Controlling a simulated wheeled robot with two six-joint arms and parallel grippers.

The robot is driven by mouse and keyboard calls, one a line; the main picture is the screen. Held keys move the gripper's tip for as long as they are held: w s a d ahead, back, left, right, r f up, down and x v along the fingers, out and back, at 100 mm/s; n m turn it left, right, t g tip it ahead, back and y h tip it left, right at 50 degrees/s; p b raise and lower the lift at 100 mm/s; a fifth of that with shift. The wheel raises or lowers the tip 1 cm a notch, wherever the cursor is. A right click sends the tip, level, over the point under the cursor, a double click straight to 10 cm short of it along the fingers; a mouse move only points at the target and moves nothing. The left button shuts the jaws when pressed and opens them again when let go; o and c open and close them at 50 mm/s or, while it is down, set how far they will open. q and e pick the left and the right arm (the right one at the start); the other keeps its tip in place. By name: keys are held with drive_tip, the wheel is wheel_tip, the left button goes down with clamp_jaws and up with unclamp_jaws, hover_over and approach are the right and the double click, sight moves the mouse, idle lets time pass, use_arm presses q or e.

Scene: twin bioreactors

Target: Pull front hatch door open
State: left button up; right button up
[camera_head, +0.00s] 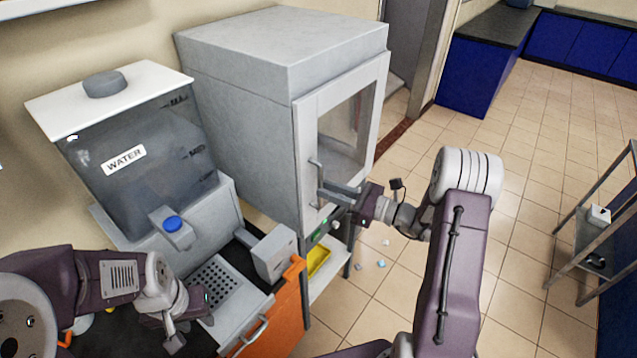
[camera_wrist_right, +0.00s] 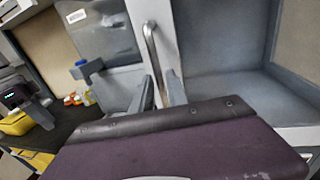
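The front hatch door (camera_head: 347,140) is a pale framed door with a glass pane on the grey cabinet (camera_head: 245,120). It looks flush with the cabinet front. Its vertical metal handle (camera_head: 316,178) is on the left side of the frame. My right gripper (camera_head: 324,189) is at this handle from the right. In the right wrist view the curved handle bar (camera_wrist_right: 152,45) passes between the two fingers (camera_wrist_right: 159,85); contact on both sides is unclear. My left gripper (camera_head: 192,325) is low at the left, fingers apart and empty, by the grated tray.
A water tank (camera_head: 150,190) stands left of the cabinet, above a grated tray (camera_head: 213,283). An orange door (camera_head: 280,325) is below. A yellow bin (camera_head: 319,262) is under the cabinet. Small bits lie on the tiled floor (camera_head: 520,180), which is largely open. A metal rack (camera_head: 610,225) stands right.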

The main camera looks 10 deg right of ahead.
drive_tip(key=shift+x, duration=1.4)
clamp_jaws()
drive_tip(key=shift+r, duration=0.1)
